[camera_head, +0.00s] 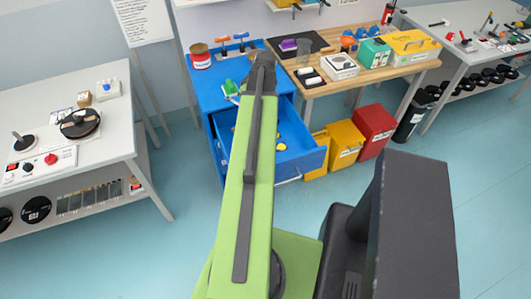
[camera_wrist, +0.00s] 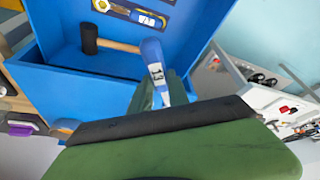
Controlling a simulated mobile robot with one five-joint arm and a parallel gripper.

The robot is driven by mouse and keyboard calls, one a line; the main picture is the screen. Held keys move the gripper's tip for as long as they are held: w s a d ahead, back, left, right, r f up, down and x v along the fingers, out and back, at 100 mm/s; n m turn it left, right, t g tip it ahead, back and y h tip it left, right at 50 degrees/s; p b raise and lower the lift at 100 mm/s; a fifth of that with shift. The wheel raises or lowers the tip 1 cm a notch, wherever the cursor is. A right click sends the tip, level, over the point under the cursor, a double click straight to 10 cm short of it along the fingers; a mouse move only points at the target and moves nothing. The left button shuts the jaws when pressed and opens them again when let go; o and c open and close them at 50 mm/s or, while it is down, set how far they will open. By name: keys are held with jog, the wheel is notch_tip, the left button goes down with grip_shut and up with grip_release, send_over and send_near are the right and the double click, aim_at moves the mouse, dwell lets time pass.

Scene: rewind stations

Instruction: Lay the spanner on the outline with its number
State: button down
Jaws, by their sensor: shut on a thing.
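My gripper (camera_wrist: 155,90) is shut on the spanner (camera_wrist: 155,58), which has a blue part with a white tag reading 13. The spanner points up and away from the green fingers in the wrist view, and its lower part is partly hidden by them. I cannot make out a numbered outline.
The cabinet's drawer (camera_head: 305,160) is open. A mallet (camera_wrist: 92,40) lies on blue in the wrist view. A wooden bench (camera_head: 385,72) holds a yellow case (camera_head: 412,46). A yellow bin (camera_head: 345,142) and red bin (camera_head: 375,128) stand below. A grey table (camera_head: 120,100) stands left.

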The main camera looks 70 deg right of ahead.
jog(key=s+a+f+m+g+b, duration=0.1)
jog(key=s+f+m+g+b, duration=0.1)
jog(key=f+m+b, duration=0.4)
jog(key=s+a+f+m+g+h+b, duration=0.1)
jog(key=s+f+m+g+b, duration=0.1)
jog(key=f+m+b, duration=0.5)
jog(key=s+a+f+m+g+b, duration=0.2)
jog(key=f+m+b, duration=0.5)
jog(key=m, duration=0.4)
jog(key=shift+s+f+m+g, duration=0.3)
jog(key=shift+s+f+g, duration=0.1)
jog(key=shift+f+g, duration=0.45)
jog(key=shift+r, duration=0.3)
jog(key=shift+f, duration=0.1)
jog(key=c, duration=1.3)
grip_release()
jog(key=shift+o, duration=0.2)
